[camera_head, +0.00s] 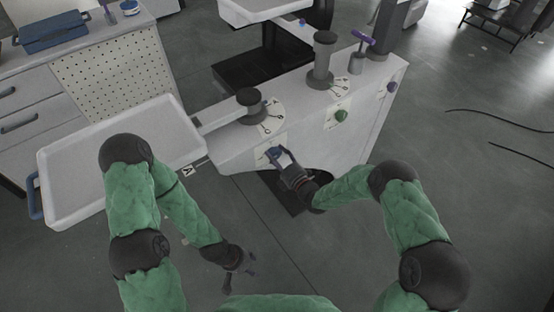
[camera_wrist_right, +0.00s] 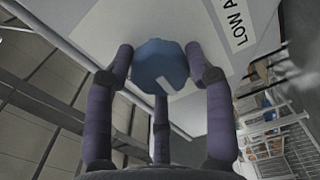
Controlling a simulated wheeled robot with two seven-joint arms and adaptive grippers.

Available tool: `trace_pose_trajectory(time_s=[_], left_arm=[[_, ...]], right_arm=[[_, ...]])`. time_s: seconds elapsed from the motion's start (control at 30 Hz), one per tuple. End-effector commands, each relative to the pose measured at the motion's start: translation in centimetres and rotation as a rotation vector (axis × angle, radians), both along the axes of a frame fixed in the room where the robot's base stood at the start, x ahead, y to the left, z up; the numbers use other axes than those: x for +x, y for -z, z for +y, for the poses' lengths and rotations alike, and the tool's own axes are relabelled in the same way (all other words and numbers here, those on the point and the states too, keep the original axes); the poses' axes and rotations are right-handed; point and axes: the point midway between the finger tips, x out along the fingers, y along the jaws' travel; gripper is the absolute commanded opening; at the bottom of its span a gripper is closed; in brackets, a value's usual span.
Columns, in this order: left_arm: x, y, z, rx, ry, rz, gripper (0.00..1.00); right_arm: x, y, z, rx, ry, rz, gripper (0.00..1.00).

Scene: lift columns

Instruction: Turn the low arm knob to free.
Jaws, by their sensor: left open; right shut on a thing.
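The low arm knob is a blue faceted knob (camera_head: 272,152) on the front face of the white console (camera_head: 235,150). In the right wrist view the knob (camera_wrist_right: 160,66) has a pale pointer mark on its face, beside a plate lettered "LOW A" (camera_wrist_right: 238,24). My right gripper (camera_head: 279,156) is shut on this knob; its fingers stand around it in the wrist view (camera_wrist_right: 159,72). The setting the pointer faces cannot be read. My left gripper (camera_head: 239,279) is open and empty, low over the floor.
A green knob (camera_head: 341,116) and a purple-blue knob (camera_head: 392,87) sit farther right on the console. Grey columns (camera_head: 323,62) rise from its top. A white tray (camera_head: 75,165) extends at left, near my left arm. A pegboard cabinet (camera_head: 110,70) stands behind it.

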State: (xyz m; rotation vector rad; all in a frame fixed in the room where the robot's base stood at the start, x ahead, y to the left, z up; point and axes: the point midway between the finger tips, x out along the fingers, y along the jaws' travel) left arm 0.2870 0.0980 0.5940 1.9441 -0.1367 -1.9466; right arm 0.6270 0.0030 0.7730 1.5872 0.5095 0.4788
Motion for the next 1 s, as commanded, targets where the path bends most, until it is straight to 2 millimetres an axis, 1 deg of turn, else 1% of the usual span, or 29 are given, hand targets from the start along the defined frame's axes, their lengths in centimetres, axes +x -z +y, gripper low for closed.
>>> trace_pose_trajectory(time_s=[0.03, 0.2, 0.73, 0.77, 0.8, 0.83, 1.0], left_arm=[[0.01, 0.38, 0.0, 0.0, 0.0, 0.0, 0.49], [0.01, 0.79, 0.01, 0.0, 0.0, 0.0, 0.49], [0.01, 0.91, 0.01, 0.0, 0.0, 0.0, 0.49], [0.01, 0.91, 0.01, 0.0, 0.0, 0.0, 0.49], [0.01, 0.91, 0.01, 0.0, 0.0, 0.0, 0.49], [0.01, 0.92, 0.0, 0.0, 0.0, 0.0, 0.49], [0.01, 0.92, 0.0, 0.0, 0.0, 0.0, 0.49]], right_arm=[[-0.26, 0.03, 0.57, -0.016, -0.015, -0.015, 0.21], [-0.35, 0.13, 0.61, -0.055, -0.015, -0.041, 0.21], [-0.49, 0.29, 0.68, -0.075, -0.017, -0.048, 0.21], [-0.51, 0.3, 0.69, -0.075, -0.017, -0.048, 0.56], [-0.52, 0.32, 0.69, -0.076, -0.017, -0.047, 0.68], [-0.51, 0.33, 0.68, -0.076, -0.016, -0.047, 0.75], [-0.37, 0.3, 0.45, -0.074, -0.011, -0.047, 0.75]])
